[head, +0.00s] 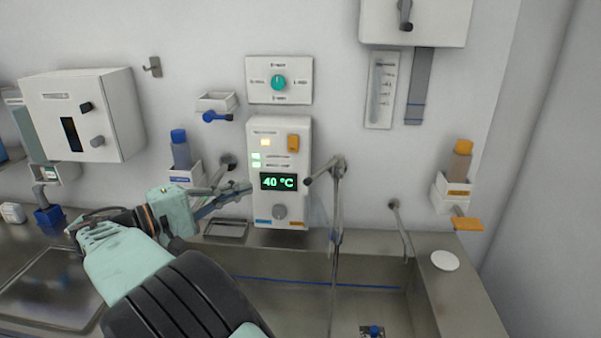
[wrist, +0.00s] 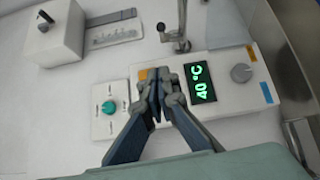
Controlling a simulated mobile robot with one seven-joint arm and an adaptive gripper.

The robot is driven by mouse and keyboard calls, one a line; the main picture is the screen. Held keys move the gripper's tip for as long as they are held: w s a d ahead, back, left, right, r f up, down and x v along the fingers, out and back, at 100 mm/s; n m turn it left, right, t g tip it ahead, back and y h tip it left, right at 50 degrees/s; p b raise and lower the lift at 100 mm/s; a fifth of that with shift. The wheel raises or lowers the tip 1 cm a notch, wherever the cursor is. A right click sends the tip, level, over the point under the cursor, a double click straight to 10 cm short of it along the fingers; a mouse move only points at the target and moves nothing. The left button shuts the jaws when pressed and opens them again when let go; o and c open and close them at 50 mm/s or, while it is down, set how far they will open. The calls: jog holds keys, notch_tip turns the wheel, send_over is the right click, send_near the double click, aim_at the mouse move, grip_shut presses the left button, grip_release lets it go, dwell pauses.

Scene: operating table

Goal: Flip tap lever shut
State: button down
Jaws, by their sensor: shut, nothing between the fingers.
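A metal tap (head: 338,168) stands out from the wall just right of the white control panel (head: 262,150). Its lever (head: 320,174), with a dark tip, points left and down toward the panel. In the wrist view the tap (wrist: 181,32) and its dark-tipped lever (wrist: 163,32) show beyond the panel. My gripper (head: 247,187) is left of the tap, in front of the panel's left edge, apart from the lever. In the wrist view my gripper (wrist: 160,76) is shut and empty, its fingertips in front of the panel near the orange switch.
The panel's display (head: 278,182) reads 40 °C. A teal dial (head: 278,83) is above it. Blue (head: 180,150) and orange-capped bottles (head: 460,160) hang in wall holders. A second spout (head: 401,230) stands right of the tap. The steel basin (head: 290,300) lies below.

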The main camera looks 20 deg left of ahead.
jog(key=s+a+f+n+t, duration=0.1)
jog(key=s+a+f+n, duration=0.1)
jog(key=s+a+f, duration=0.1)
jog(key=shift+v, duration=0.85)
jog(key=shift+f, duration=0.15)
jog(key=d+p+x, duration=0.1)
jog(key=p+x, duration=0.2)
jog(key=x, duration=0.7)
jog(key=s+d+p+x, duration=0.1)
jog(key=d+p+x, duration=0.1)
jog(key=x, duration=0.9)
jog(key=shift+s+r+p, duration=0.25)
jog(key=shift+p, duration=0.15)
jog(key=shift+d+f+y, duration=0.1)
jog(key=shift+y, duration=0.3)
